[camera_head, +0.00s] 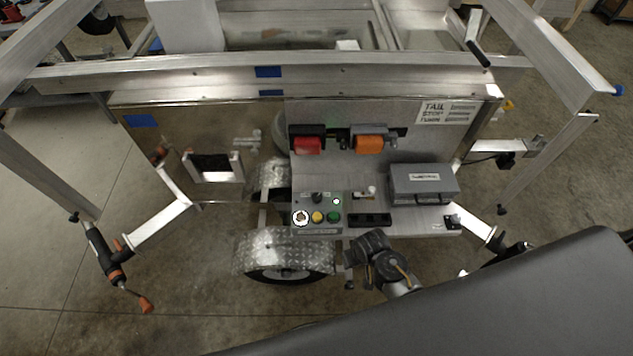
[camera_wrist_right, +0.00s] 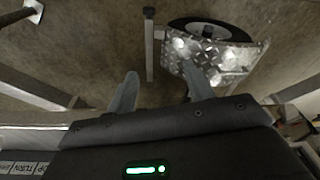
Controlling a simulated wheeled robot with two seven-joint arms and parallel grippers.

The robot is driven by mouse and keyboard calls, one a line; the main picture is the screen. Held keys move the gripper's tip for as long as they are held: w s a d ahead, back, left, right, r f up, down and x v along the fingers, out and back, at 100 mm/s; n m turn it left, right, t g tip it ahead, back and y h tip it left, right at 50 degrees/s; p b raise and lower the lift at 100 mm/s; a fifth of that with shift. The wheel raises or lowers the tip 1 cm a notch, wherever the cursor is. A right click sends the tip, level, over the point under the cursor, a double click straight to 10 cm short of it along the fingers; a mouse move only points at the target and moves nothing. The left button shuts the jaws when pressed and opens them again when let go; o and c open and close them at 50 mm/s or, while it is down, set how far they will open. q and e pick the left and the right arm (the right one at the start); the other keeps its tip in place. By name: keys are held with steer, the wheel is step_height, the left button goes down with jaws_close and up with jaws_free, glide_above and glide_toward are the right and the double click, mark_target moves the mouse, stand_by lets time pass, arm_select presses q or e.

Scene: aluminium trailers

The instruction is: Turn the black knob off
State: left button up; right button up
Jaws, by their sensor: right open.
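A small black knob (camera_head: 317,198) sits at the top of a grey control box (camera_head: 345,202) on the trailer's metal panel in the head view. Below it are a white-ringed button (camera_head: 301,218), a yellow button (camera_head: 317,217) and a green button (camera_head: 333,216). The knob's turned position is too small to read. My right gripper (camera_head: 368,246) is below and right of the box, apart from the knob. In the right wrist view its two grey fingers (camera_wrist_right: 160,75) are spread with nothing between them. The knob does not show there. My left gripper is not in view.
A red lamp (camera_head: 308,145) and an orange lamp (camera_head: 369,144) are above the box. A grey case (camera_head: 423,184) stands to its right. A wheel under a diamond-plate fender (camera_head: 285,254) is below left. Aluminium rails surround the panel.

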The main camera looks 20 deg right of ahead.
steer(key=w+a+r+m+p, duration=0.1)
steer(key=w+r+p, duration=0.15)
steer(key=r, duration=0.55)
steer(key=w+a+r+p, duration=0.1)
steer(key=w+r+p, duration=0.15)
steer(key=r, duration=0.65)
steer(key=m+g, duration=0.2)
glide_toward(317, 197)
step_height(317, 197, down, 8)
steer(key=shift+a+f+p, duration=0.15)
steer(key=shift+f+p, duration=0.1)
steer(key=shift+p, duration=0.1)
steer(key=shift+c, duration=0.4)
steer(key=c, duration=0.9)
